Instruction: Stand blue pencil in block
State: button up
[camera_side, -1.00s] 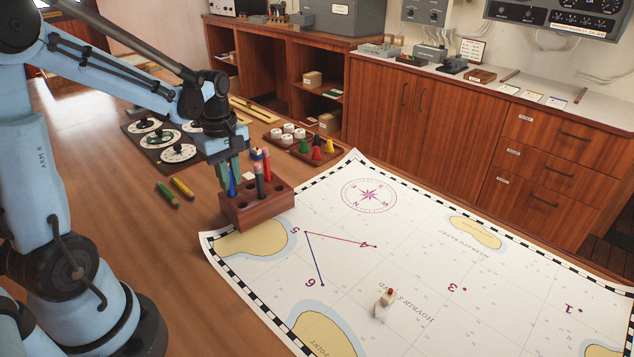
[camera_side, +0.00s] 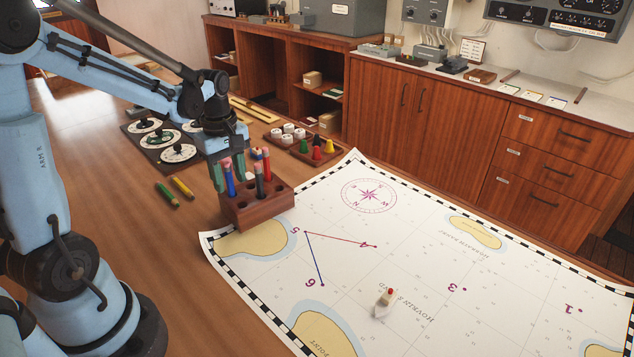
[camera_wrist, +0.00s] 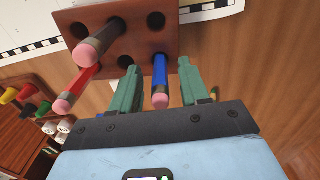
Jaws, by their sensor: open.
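The blue pencil (camera_side: 229,180) stands upright in a hole of the dark red wooden block (camera_side: 262,214). In the wrist view the blue pencil (camera_wrist: 160,75), with its pink eraser end toward me, sits between my fingers. My gripper (camera_side: 226,178) is open around it, with a green finger on each side and a visible gap in the wrist view (camera_wrist: 159,90). A black pencil (camera_side: 259,182) and a red pencil (camera_side: 267,166) also stand in the block. Several other holes in the block (camera_wrist: 168,40) are empty.
A green pencil (camera_side: 166,195) and a yellow pencil (camera_side: 183,187) lie left of the block. A tray of coloured pegs (camera_side: 324,158) and a dial panel (camera_side: 151,155) are behind.

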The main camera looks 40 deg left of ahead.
notch_tip(320, 180, up, 11)
jog(key=shift+r, duration=0.25)
jog(key=shift+d+r, duration=0.1)
jog(key=shift+d, duration=0.05)
jog(key=s+d+f+m+t, duration=0.1)
jog(key=d+f+m+t, duration=0.1)
jog(key=d+m, duration=0.5)
jog(key=s+d+f+m+t, duration=0.2)
jog(key=d+m+t, duration=0.3)
jog(key=m, duration=0.6)
jog(key=shift+d+f, duration=0.5)
jog(key=shift+d, duration=0.75)
